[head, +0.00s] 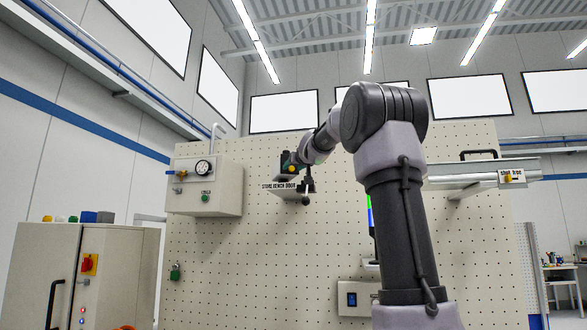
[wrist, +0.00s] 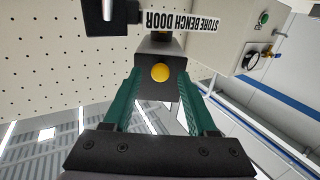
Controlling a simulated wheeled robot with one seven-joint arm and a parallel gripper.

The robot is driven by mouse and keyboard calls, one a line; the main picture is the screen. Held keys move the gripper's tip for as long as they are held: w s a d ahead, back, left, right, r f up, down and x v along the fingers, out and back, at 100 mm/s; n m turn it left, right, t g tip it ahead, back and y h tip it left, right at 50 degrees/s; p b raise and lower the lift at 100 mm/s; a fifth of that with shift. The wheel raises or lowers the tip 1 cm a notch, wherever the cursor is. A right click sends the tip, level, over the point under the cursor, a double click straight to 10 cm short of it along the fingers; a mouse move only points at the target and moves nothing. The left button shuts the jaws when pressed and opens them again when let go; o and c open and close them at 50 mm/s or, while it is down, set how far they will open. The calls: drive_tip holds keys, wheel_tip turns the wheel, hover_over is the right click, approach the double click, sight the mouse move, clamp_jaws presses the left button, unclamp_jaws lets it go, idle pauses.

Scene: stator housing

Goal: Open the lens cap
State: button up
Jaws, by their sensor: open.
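My gripper (wrist: 158,88) is open, its two green fingers reaching up the wrist view. A dark block (wrist: 152,48) with a round yellow knob (wrist: 160,72) shows between and just beyond the fingertips; I cannot tell whether they touch it. A black piece (wrist: 108,16) juts out near a "STORE BENCH DOOR" label (wrist: 185,22), which reads upside down. No part is clearly marked as a lens cap. In the head view my gripper (head: 290,164) is small, in front of the pegboard by the same label (head: 279,185), partly hidden by my arm.
A cream box with a gauge (head: 204,188) is on the pegboard (head: 255,260) left of my gripper. A grey cabinet (head: 85,280) stands at lower left. A blue-buttoned switch box (head: 357,298) sits low.

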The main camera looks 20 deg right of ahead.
drive_tip(key=shift+w, duration=0.15)
clamp_jaws()
idle(1.4)
